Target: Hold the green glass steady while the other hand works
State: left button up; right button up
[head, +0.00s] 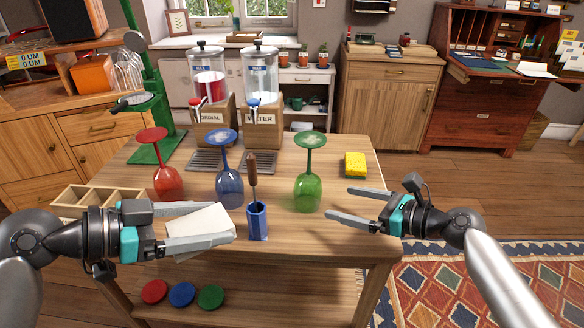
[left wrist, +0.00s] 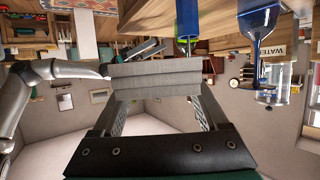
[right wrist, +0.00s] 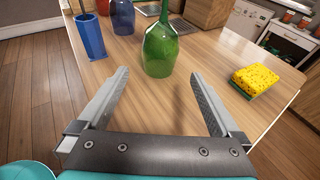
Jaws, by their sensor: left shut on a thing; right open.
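The green glass (head: 308,188) stands upside down on the wooden table, foot up, right of the blue glass (head: 229,185). It also shows in the right wrist view (right wrist: 160,50), beyond and between my right fingertips. My right gripper (head: 340,202) is open and empty, pointing at the glass from the right, apart from it. My left gripper (head: 222,224) is shut on a pale folded cloth (head: 195,232) near the table's front left. In the left wrist view the cloth (left wrist: 155,75) spans the fingers.
A blue holder (head: 257,222) with a brown-handled tool stands between the grippers. A red glass (head: 168,180) stands upside down at left. A yellow sponge (head: 355,165) lies at back right. Two drink dispensers (head: 259,80) stand behind. A divided wooden tray (head: 95,198) is at left.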

aim_at(320, 197)
pick_arm(q)
jog(key=shift+f+b, duration=0.5)
jog(key=shift+f, duration=0.05)
pick_arm(e)
jog(key=shift+w+a+f, duration=0.25)
jog(key=shift+w+a, duration=0.1)
jog(key=shift+a, duration=0.15)
jog(key=b+x, duration=0.3)
jog(key=x, duration=0.1)
jog(key=shift+w+a+f, duration=0.2)
jog(key=shift+a+f, duration=0.05)
jog(key=shift+a, duration=0.05)
jog(key=shift+w+a, duration=0.55)
jog(key=shift+a, duration=0.25)
pick_arm(q)
jog(key=shift+d+f, duration=0.1)
jog(key=shift+f, duration=1.25)
pick_arm(e)
jog(key=shift+x, duration=0.85)
jog(key=shift+f, duration=0.15)
jog(key=shift+c, duration=0.2)
jog(key=c, duration=0.7)
jog(key=shift+c, duration=0.2)
